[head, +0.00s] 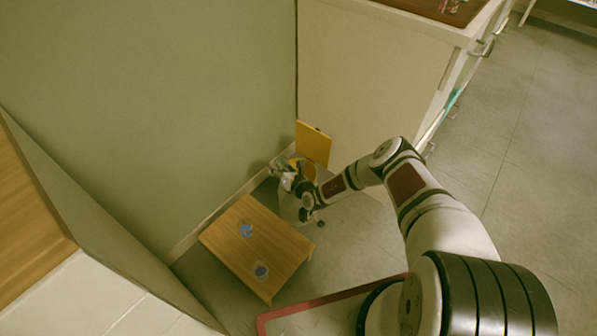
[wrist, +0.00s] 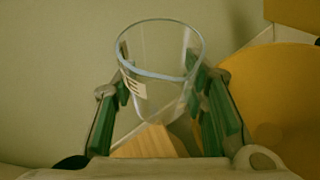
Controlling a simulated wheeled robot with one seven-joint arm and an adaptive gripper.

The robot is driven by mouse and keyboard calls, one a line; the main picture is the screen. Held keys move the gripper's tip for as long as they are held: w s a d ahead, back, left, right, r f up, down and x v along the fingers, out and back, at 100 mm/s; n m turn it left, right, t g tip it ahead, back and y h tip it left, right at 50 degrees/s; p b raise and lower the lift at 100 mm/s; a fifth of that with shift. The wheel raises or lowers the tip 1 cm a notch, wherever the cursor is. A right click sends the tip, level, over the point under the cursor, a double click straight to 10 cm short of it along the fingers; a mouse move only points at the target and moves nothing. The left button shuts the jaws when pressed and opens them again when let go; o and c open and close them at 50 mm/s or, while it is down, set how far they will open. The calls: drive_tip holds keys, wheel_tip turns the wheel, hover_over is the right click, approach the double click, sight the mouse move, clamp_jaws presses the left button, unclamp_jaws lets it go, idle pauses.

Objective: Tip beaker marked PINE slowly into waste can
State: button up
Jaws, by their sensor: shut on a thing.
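A clear glass beaker (wrist: 165,62) stands between the two green-padded fingers of my gripper (wrist: 160,88) in the wrist view, roughly upright. My gripper is shut on it. Part of a pale label shows with the letter E; the rest of the word is hidden. I cannot tell what is inside the beaker. The waste can shows a yellow raised lid (head: 314,143) in the head view, and a large yellow round part (wrist: 275,110) fills the right of the wrist view. In the head view my gripper (head: 286,178) is at the can, covering part of it.
A green wall (head: 150,90) is close behind. A white cabinet (head: 375,75) stands to the right. Open floor (head: 490,130) lies further right.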

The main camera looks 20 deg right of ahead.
drive_tip(key=a+n+h+p, duration=0.1)
drive_tip(key=a+n+p, duration=0.1)
drive_tip(key=p, duration=0.1)
drive_tip(key=shift+s+a+h+p, duration=0.15)
drive_tip(key=shift+h+p, duration=0.15)
drive_tip(key=shift+a+f+n+g+h+p, duration=0.3)
drive_tip(key=shift+n+h+p, duration=0.1)
drive_tip(key=shift+n, duration=0.3)
drive_tip(key=shift+a, duration=0.1)
drive_tip(key=shift+a+n, duration=0.25)
drive_tip(key=shift+n, duration=0.05)
drive_tip(key=shift+f+h, duration=0.15)
drive_tip(key=shift+h, duration=0.15)
drive_tip(key=a+r+p, duration=0.3)
drive_tip(key=a+r, duration=0.2)
